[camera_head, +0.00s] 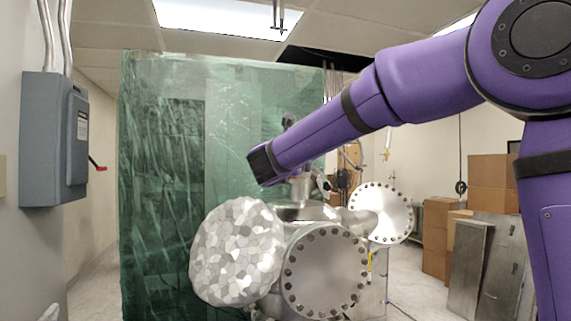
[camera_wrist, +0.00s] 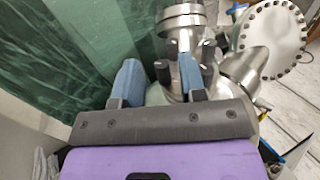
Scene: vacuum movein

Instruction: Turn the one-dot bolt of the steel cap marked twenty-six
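Two round steel caps ringed with dark bolts show in the head view: a large front cap (camera_head: 325,272) and a smaller one (camera_head: 381,213) at right, on a side pipe of the steel vessel. A bolted cap also shows at the top right of the wrist view (camera_wrist: 272,40). No number or dot mark is readable on any of them. My gripper (camera_wrist: 160,60) has its two blue fingers apart. The right finger overlaps a steel fitting with dark knobs (camera_wrist: 180,20) in the picture; I cannot tell whether they touch. In the head view my arm hides the fingers.
A faceted silvery disc (camera_head: 237,252) stands left of the front cap. A green translucent curtain (camera_head: 165,180) hangs behind the vessel. A grey electrical box (camera_head: 50,140) is on the left wall. Cardboard boxes (camera_head: 490,180) and grey panels (camera_head: 468,265) stand at right.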

